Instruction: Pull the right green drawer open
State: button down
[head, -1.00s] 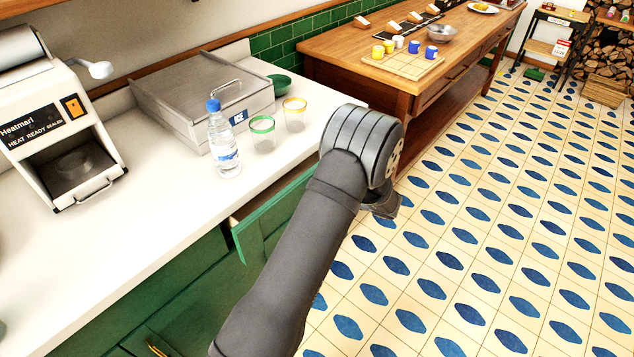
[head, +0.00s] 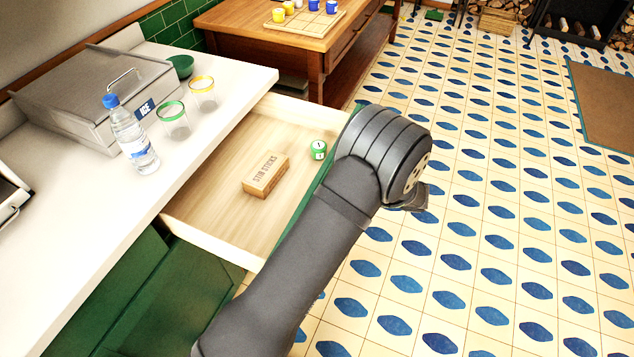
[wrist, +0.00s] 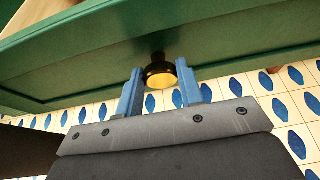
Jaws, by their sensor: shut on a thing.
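The right green drawer (head: 225,205) stands far out from under the white counter in the head view, its pale wooden inside in plain sight. Its green front (wrist: 80,62) crosses the top of the wrist view. A round knob (wrist: 160,74), dark with a yellow face, sits on that front. My gripper (wrist: 160,84) is shut on the knob, with one blue finger on each side of it. In the head view my arm hides part of the drawer front, and the fingers and knob are out of sight.
In the drawer lie a stir sticks box (head: 266,175) and a small green and white can (head: 318,150). A bottle (head: 133,137), two glasses (head: 173,122) and a steel ice bin (head: 90,95) stand on the counter (head: 110,215).

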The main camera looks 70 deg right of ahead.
jog(key=shift+s, duration=2.4)
jog(key=c, duration=1)
grip_release()
jog(key=shift+s, duration=0.1)
jog(key=v, duration=1.7)
jog(key=shift+r, duration=0.15)
jog(key=x, duration=1.7)
